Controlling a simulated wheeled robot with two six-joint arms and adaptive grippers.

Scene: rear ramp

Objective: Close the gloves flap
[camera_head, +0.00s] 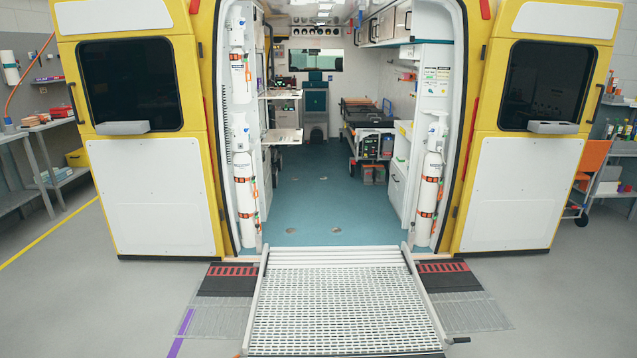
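I look into the open rear of an ambulance (330,235) from behind its ramp. I cannot pick out a flap marked for gloves at this distance. On the left inside wall, two pale flat panels stick out level into the aisle, an upper one (281,95) and a lower one (284,136). I cannot tell whether either is a flap or a shelf. Overhead lockers (383,26) line the upper right wall and look shut. Neither of my grippers is in view.
The open rear doors (145,130) stand wide on both sides. Gas cylinders (430,190) flank the entrance. A stretcher (367,115) stands inside on the right.

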